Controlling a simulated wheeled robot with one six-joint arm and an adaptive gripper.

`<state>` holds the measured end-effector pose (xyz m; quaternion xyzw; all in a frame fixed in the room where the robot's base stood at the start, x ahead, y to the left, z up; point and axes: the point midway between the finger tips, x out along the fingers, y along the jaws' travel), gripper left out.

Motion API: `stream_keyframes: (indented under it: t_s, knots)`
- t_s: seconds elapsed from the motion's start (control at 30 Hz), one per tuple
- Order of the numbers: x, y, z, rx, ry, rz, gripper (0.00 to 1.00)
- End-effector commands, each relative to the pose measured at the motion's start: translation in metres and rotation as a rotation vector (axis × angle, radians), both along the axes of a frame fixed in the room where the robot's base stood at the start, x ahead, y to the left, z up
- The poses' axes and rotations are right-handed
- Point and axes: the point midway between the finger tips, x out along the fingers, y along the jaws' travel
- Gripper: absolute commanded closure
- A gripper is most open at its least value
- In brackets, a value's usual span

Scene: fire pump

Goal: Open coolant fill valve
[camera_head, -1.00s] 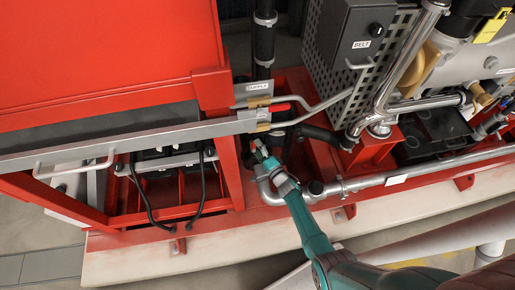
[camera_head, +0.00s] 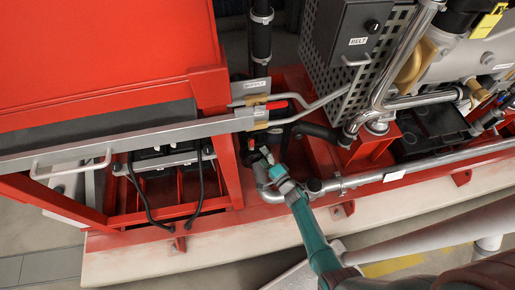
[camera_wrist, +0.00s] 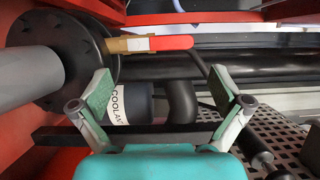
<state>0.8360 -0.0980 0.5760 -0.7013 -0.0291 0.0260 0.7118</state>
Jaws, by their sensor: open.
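The coolant valve's red lever (camera_wrist: 172,42) lies level across the upper middle of the wrist view, joined at its left to a brass body (camera_wrist: 118,44). A black cylinder (camera_wrist: 118,103) with a "COOLANT" label shows below it, partly hidden by the left finger. My gripper (camera_wrist: 160,88) is open and empty; its green pads stand wide apart below the lever, not touching it.
A black flange (camera_wrist: 72,60) with a grey pipe (camera_wrist: 28,78) stands at the left in the wrist view. A perforated grey panel (camera_wrist: 280,135) is at lower right. In the head view a grey bar (camera_head: 140,136), a red frame (camera_head: 235,165) and a chrome pipe (camera_head: 425,163) surround the arm.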

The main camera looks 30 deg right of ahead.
Motion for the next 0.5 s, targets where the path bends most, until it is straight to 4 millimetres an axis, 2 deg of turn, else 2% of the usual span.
stream_keyframes:
  t_s: [0.1, 0.23, 0.5]
  knots:
    - [-0.025, -0.003, -0.001, 0.0, 0.001, -0.003, 0.0]
    - [-0.046, -0.004, -0.001, 0.001, 0.001, -0.003, 0.0]
    - [-0.067, -0.006, 0.0, 0.001, 0.0, -0.001, 0.0]
